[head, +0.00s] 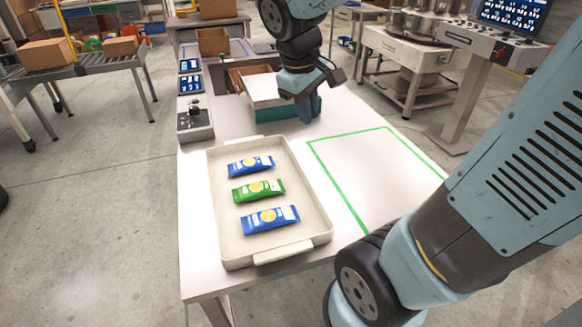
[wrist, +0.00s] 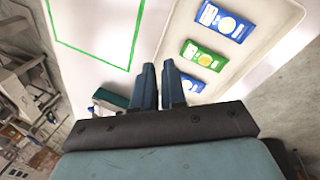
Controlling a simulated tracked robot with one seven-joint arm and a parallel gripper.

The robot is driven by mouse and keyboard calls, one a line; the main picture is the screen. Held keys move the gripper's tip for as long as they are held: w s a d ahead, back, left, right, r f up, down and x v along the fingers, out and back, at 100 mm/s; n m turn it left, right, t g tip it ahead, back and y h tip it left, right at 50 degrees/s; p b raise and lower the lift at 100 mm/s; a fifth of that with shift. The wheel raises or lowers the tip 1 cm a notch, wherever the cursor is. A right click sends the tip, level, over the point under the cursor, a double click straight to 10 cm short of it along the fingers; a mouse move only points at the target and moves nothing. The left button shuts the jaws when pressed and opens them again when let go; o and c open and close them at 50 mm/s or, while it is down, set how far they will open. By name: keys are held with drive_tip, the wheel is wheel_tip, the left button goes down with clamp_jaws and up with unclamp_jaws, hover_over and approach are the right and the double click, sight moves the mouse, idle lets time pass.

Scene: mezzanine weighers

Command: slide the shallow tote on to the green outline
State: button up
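The shallow tote (head: 296,190), cream-coloured, lies flat on the white table with three packets inside: blue (head: 250,166), green (head: 258,190) and blue (head: 270,218). The green outline (head: 340,188) is on the table to the tote's right, bare inside. The tote lies beside it, apart from it. My gripper (head: 310,106) is above the table beyond the tote's far end, apart from it. In the wrist view, the fingers (wrist: 160,82) are close together with nothing between them. The tote (wrist: 232,68) is right of them and the outline (wrist: 92,55) left.
A control box (head: 194,120) with a knob sits at the table's left edge. Consoles and another bench stand at the right, a roller conveyor with cartons (head: 46,54) at the left. The table is clear around the outline.

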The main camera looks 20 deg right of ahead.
drive_tip(key=w+a+f+n+h, duration=0.1)
drive_tip(key=w+f+n, duration=0.1)
drive_tip(key=f, duration=0.1)
drive_tip(key=w+a+f+n+g+h, duration=0.1)
drive_tip(key=w+a+f+n, duration=0.1)
drive_tip(key=w+f, duration=0.1)
drive_tip(key=w+a+f+n+g+h, duration=0.1)
drive_tip(key=w+a+f+n, duration=0.1)
drive_tip(key=f, duration=0.1)
drive_tip(key=shift+w+f+n+h, duration=0.1)
drive_tip(key=shift+w+n+h, duration=0.2)
clamp_jaws()
drive_tip(key=w+a+f+n+h, duration=0.1)
drive_tip(key=f+n, duration=0.1)
drive_tip(key=f, duration=0.1)
drive_tip(key=w+a+f+n+h, duration=0.1)
drive_tip(key=a+f, duration=0.1)
drive_tip(key=f, duration=0.1)
drive_tip(key=w+a+f+n+h, duration=0.1)
drive_tip(key=w+a+f+n, duration=0.1)
drive_tip(key=f, duration=0.1)
drive_tip(key=shift+a+f+n, duration=0.1)
drive_tip(key=shift+a+n, duration=0.1)
drive_tip(key=shift+n, duration=0.1)
approach(301, 172)
drive_tip(key=f, duration=0.4)
drive_tip(key=shift+s, duration=0.25)
drive_tip(key=shift+d, duration=1.2)
drive_tip(key=shift+d+f, duration=0.1)
drive_tip(key=shift+d, duration=0.75)
